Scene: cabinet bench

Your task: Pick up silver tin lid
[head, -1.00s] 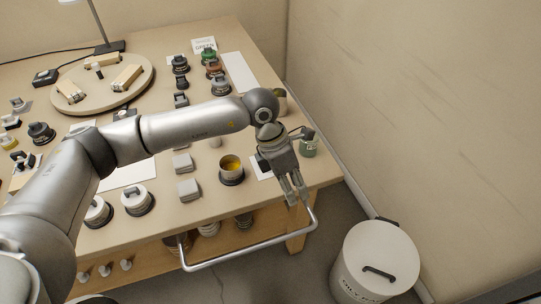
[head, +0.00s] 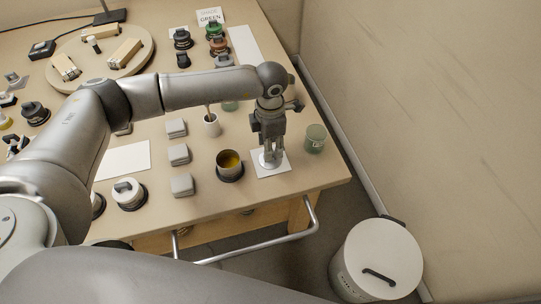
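The silver tin lid (head: 264,163) appears as a small pale round disc on a white card (head: 270,172) near the table's right end, partly hidden by my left gripper. My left gripper (head: 270,157) points straight down with its fingertips at the lid. I cannot tell whether the fingers have closed on it. An open tin with yellow contents (head: 230,162) stands on a dark base just left of the card. My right gripper is not in view.
A green glass jar (head: 315,138) stands close to the right of my gripper. A white cup (head: 211,125) and grey blocks (head: 179,154) stand to the left. A metal rail (head: 260,247) runs along the table's front. A lidded bin (head: 375,262) stands on the floor.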

